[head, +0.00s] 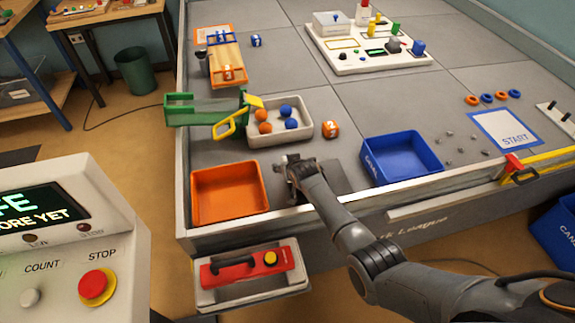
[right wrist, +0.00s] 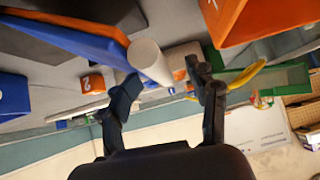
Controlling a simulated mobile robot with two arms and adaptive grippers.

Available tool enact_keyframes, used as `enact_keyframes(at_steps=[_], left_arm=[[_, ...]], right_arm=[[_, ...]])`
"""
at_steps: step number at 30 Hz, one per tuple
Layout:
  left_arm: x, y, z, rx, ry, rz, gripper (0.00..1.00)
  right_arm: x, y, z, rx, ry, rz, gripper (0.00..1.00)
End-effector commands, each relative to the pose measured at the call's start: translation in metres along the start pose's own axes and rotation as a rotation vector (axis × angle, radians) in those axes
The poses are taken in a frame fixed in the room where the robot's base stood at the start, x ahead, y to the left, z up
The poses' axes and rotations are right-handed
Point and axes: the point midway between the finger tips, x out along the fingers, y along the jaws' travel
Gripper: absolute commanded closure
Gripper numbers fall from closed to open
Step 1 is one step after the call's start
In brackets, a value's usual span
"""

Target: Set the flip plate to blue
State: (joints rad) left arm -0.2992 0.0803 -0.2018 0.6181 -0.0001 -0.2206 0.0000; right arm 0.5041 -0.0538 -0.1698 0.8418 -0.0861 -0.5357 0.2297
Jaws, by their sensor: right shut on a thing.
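The flip plate (right wrist: 75,38) shows in the right wrist view as a slanted panel with a broad blue side and a thin orange strip along one edge. A white cylindrical handle (right wrist: 150,60) sticks out at its end. My right gripper (right wrist: 165,85) has its two dark fingers on either side of this handle and is shut on it. In the head view my right gripper (head: 293,168) is at the front edge of the table, between the orange bin and the blue bin; the plate is mostly hidden there by my arm. My left gripper is not in view.
An orange bin (head: 198,215) stands left of my gripper and a blue bin (head: 435,158) right of it. A white tray (head: 262,139) with orange and blue balls, an orange numbered cube (head: 330,129) and a green chute (head: 178,111) stand behind. The table's centre is clear.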

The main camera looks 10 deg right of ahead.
Motion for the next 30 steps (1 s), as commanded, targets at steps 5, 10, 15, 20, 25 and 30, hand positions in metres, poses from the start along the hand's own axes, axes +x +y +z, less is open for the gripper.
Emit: enact_keyframes(at_steps=[5,10,15,20,25,30], left_arm=[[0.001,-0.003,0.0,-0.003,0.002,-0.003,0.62],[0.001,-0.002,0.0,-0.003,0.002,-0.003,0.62],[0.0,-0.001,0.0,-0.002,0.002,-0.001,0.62],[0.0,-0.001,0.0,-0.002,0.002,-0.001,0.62],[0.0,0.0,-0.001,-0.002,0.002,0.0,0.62],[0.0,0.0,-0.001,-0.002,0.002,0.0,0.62]], right_arm=[[0.003,-0.007,0.026,0.009,-0.049,-0.008,0.57],[-0.002,-0.007,0.026,0.01,-0.046,-0.009,0.57],[-0.018,-0.007,0.024,0.009,-0.041,-0.01,0.57],[-0.041,-0.005,0.019,0.007,-0.032,-0.008,0.57],[-0.069,-0.003,0.011,0.005,-0.018,-0.005,0.57],[-0.096,-0.001,0.005,0.003,-0.006,-0.004,0.57]])
